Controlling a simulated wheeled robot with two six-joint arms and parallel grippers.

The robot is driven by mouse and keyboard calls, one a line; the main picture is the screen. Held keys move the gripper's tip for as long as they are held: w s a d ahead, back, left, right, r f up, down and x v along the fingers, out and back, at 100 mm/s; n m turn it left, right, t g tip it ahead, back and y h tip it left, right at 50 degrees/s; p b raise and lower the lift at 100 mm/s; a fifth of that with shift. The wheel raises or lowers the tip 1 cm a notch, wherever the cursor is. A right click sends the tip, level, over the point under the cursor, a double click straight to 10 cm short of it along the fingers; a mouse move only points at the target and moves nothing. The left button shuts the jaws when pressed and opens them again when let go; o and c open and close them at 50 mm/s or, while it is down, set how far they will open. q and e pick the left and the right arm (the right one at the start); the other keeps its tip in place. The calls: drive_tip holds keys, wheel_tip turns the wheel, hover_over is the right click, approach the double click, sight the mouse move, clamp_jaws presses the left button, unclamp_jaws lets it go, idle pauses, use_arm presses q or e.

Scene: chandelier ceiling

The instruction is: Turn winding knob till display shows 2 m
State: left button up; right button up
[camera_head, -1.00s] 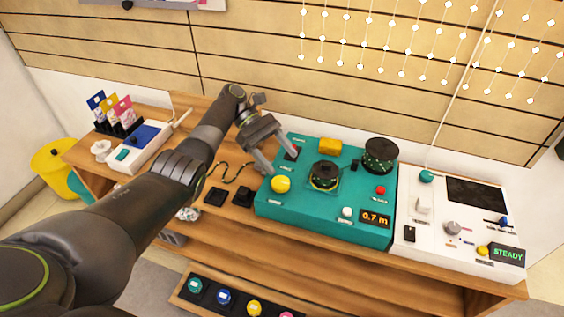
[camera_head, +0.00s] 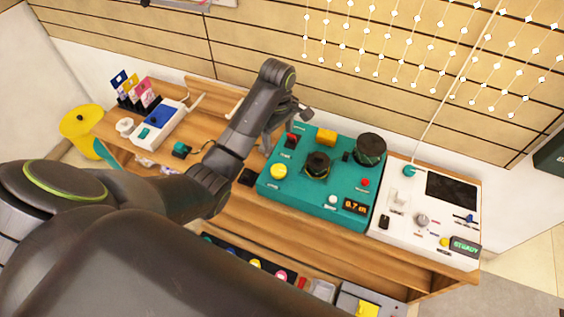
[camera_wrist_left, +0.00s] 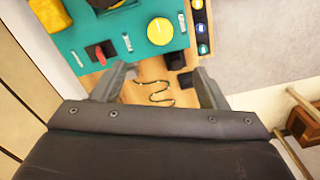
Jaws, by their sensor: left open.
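The teal winding machine (camera_head: 287,203) stands on the wooden bench, its display (camera_head: 355,206) reading 0.7 m. A round yellow knob (camera_head: 279,171) is on its left part; it also shows in the left wrist view (camera_wrist_left: 160,31). Two dark spools stand on top, one in the middle (camera_head: 317,165) and a larger one at the back right (camera_head: 370,149). I cannot tell which part is the winding knob. My left gripper (camera_wrist_left: 165,77) is open and empty, beyond the machine's left edge. My right gripper is not in view.
A white panel (camera_head: 400,233) with a STEADY display is right of the machine. A yellow block (camera_head: 327,136) and a red switch (camera_wrist_left: 99,54) are on the machine. Black pads and a loose cord (camera_wrist_left: 155,93) lie left of it.

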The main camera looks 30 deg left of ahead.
sight(279, 170)
use_arm(q)
wheel_tip(279, 170, down, 17)
drive_tip(key=shift+r+b, duration=0.1)
drive_tip(key=shift+b, duration=0.25)
drive_tip(key=c, duration=1)
